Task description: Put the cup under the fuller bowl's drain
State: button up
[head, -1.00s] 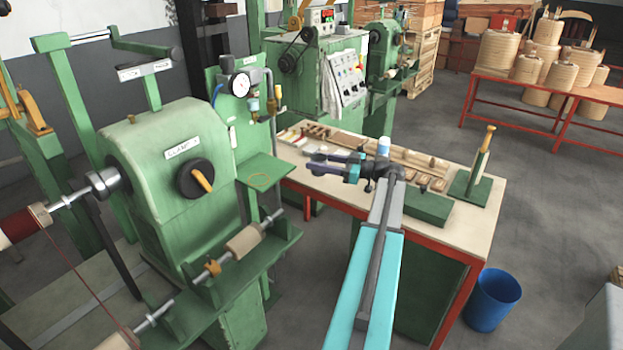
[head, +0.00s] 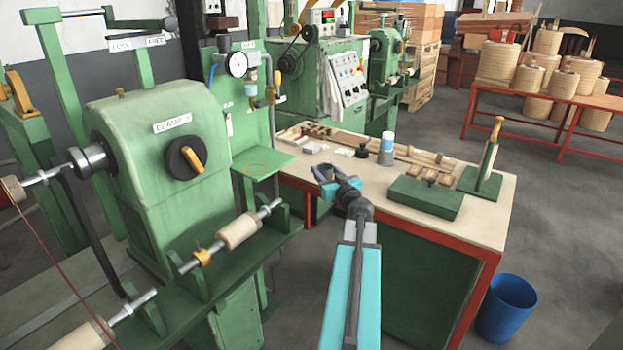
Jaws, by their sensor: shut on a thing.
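My gripper (head: 328,181) is shut on a small dark blue-grey thing, apparently the cup (head: 322,172), in the head view. Its outline is small and partly hidden by the jaws. It is in front of the workbench's near left edge, to the right of the green shelf. Two small bowls hang on the green panel under the gauge: a light blue one (head: 251,89) and a yellowish one (head: 269,96). Their fill levels and drains are too small to tell. Below them the green shelf (head: 280,163) carries a yellow ring mark (head: 258,169) and is otherwise bare.
The green winding machine (head: 150,140) with its spindle rods stands left of my arm. A blue bin (head: 506,308) stands on the floor.

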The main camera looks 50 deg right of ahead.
jog(key=shift+s+a+m+g+h+b, duration=0.15)
jog(key=shift+s+m+g+h+b, duration=2.2)
jog(key=shift+s+h+b, duration=0.45)
jog(key=shift+s, duration=0.15)
